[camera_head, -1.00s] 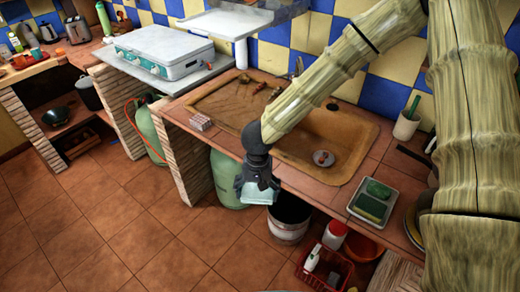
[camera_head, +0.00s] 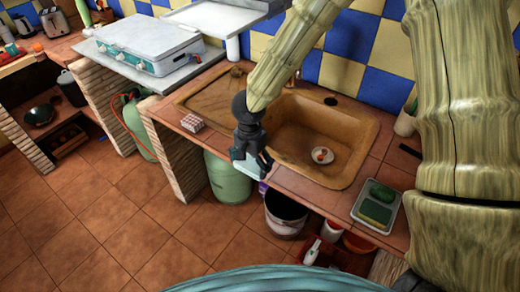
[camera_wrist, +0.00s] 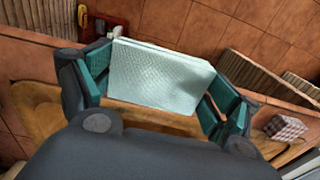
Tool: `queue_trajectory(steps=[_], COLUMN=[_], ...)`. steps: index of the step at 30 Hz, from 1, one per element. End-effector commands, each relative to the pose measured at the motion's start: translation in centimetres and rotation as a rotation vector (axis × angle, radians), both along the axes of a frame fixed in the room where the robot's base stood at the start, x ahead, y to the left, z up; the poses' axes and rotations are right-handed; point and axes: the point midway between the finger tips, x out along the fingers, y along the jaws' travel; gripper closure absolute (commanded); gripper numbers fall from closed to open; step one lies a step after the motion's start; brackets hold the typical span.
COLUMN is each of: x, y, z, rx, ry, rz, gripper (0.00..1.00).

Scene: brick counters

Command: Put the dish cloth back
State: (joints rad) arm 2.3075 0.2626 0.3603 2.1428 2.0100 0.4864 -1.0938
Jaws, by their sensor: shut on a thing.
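My gripper (camera_head: 252,160) is shut on a pale, textured cloth, the dish cloth (camera_wrist: 158,75). In the wrist view the folded cloth sits between the two green-padded fingers. In the head view my gripper hangs in front of the sink's near edge, over the counter's front rim, and mostly hides the cloth. The brown sink (camera_head: 318,143) lies just behind it, with a small round thing in its basin.
A tray with green sponges (camera_head: 376,206) is on the counter at right. A checked box (camera_head: 192,123) sits left of the sink.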

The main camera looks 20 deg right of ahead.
Motion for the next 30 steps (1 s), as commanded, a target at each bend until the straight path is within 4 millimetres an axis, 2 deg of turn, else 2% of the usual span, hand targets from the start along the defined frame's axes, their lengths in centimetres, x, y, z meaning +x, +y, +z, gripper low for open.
queue_trajectory(steps=[6,15,30], x=[3.7,6.4,6.9], y=[-2.9,-5.0,-5.1], z=[-0.2,-0.6,-4.2], rx=[0.0,0.001,0.0], ry=[0.002,-0.002,0.005], rz=[-0.008,-0.005,-0.004], gripper=[0.34,0.34,0.34])
